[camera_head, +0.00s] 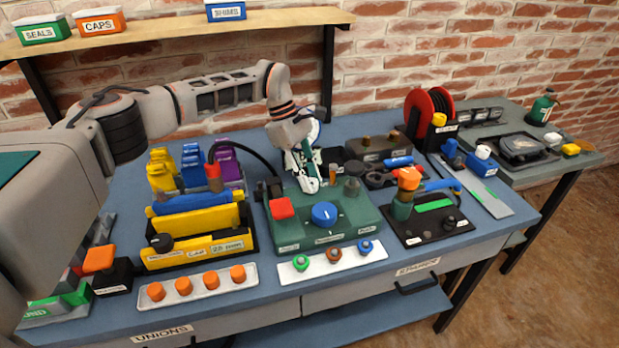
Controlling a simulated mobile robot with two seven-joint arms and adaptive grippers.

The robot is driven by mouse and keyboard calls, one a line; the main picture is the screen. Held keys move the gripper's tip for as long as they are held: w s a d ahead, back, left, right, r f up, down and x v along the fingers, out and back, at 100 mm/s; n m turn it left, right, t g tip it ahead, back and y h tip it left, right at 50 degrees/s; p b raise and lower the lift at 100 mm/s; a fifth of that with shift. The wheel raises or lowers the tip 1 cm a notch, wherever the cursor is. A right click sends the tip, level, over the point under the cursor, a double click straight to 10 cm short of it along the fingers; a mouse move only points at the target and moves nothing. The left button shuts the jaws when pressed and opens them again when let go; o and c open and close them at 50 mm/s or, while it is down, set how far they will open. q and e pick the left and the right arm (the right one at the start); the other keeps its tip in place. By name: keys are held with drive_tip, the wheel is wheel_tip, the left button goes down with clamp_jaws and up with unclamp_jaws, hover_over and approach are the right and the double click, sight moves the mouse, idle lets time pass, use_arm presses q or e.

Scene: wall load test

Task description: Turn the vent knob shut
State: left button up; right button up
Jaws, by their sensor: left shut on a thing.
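A green box (303,228) stands on the blue bench, with a red square block (281,208) at its left and a blue round knob (324,214) in the middle. A dark knob (352,187) sits at its back right. The labels on its front are too small to read, so I cannot tell which is the vent knob. My left gripper (311,186) reaches down to the back of the box, behind the blue knob and left of the dark one. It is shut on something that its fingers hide. My right gripper is out of view.
A yellow rack (197,224) stands left of the box, and a black hose (258,158) runs behind. A white strip with small fittings (300,278) lies in front. A black plate (432,228) with an orange-topped valve is to the right. A shelf (180,33) hangs above.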

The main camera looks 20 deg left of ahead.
use_arm(q)
drive_tip(key=o, duration=1.1)
drive_tip(key=shift+a+r, duration=0.1)
drive_tip(key=s+v, duration=0.1)
drive_tip(key=v, duration=1)
drive_tip(key=shift+w+r, duration=0.35)
drive_tip(key=shift+w, duration=0.15)
drive_tip(key=shift+s+a+f, duration=0.1)
drive_tip(key=shift+a, duration=0.05)
